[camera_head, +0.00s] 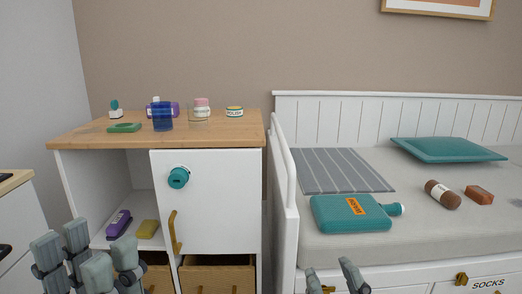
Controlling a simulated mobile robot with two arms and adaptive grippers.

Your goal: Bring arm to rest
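My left gripper (87,258) is at the lower left, in front of the white cabinet's open shelf. Its grey fingers stand apart with nothing seen between them. My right gripper (331,279) is at the bottom edge, in front of the bed. Only its two fingertips show, spread apart, with nothing between them. The rest of both arms is out of view.
The cabinet's wooden top (85,134) holds small bottles and jars. A purple object (119,224) and a yellow block (148,229) lie on its shelf. A teal bottle (345,213) lies on the bed (440,236). The cabinet door (220,200) is shut.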

